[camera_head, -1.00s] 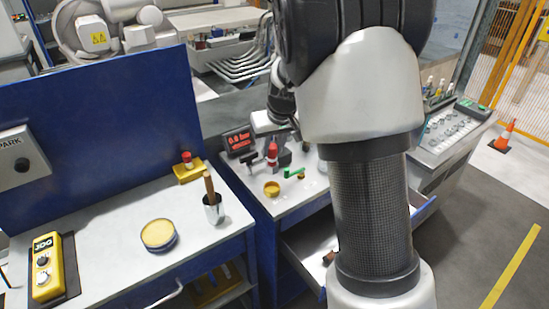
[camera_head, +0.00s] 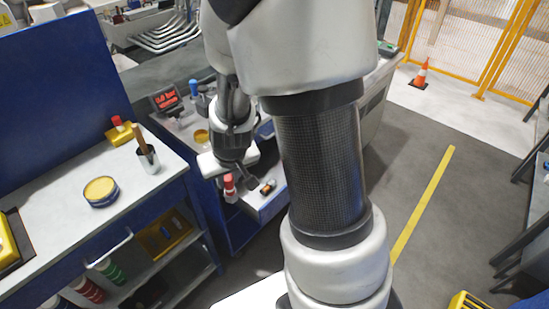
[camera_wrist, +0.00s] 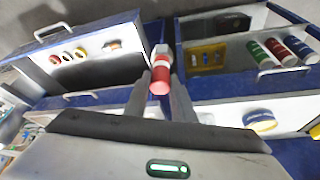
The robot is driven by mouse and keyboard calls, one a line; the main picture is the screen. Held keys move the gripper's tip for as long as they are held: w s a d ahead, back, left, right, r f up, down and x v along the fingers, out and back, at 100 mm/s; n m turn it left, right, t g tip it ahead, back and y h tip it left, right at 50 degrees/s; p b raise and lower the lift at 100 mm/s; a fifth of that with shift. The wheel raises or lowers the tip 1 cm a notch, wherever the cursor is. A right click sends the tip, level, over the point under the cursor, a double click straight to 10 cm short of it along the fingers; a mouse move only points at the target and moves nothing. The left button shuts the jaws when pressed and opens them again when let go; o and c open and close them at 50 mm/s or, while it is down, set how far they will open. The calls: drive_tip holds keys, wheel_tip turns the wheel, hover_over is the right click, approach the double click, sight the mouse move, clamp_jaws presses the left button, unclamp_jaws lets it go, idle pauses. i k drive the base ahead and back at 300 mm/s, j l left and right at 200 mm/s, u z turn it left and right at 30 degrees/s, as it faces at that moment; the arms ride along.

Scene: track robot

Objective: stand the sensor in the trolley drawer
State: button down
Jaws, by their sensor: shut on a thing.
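The sensor is a small red and white cylinder (camera_head: 229,188). My gripper (camera_head: 231,178) is shut on it and holds it near the trolley's open drawer (camera_head: 274,204) in the head view. The wrist view shows the sensor (camera_wrist: 160,82) between both fingers, red end toward the camera. The drawer, white inside, appears at the left of the wrist view (camera_wrist: 97,42), apart from the sensor. Small round yellow and red pieces (camera_wrist: 68,56) and a brownish piece (camera_wrist: 113,45) show in it. My arm hides part of the drawer and trolley in the head view.
The trolley top holds a red display (camera_head: 166,100) and a yellow cup (camera_head: 201,136). Coloured bottles (camera_wrist: 277,48) lie in the bench's open storage.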

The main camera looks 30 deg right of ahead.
sight(256, 199)
drive_tip(key=i+l+u, duration=0.15)
drive_tip(key=l+u, duration=0.2)
drive_tip(key=l, duration=0.4)
drive_tip(key=i+l+u, duration=0.1)
drive_tip(key=l+u, duration=0.25)
drive_tip(key=l, duration=0.4)
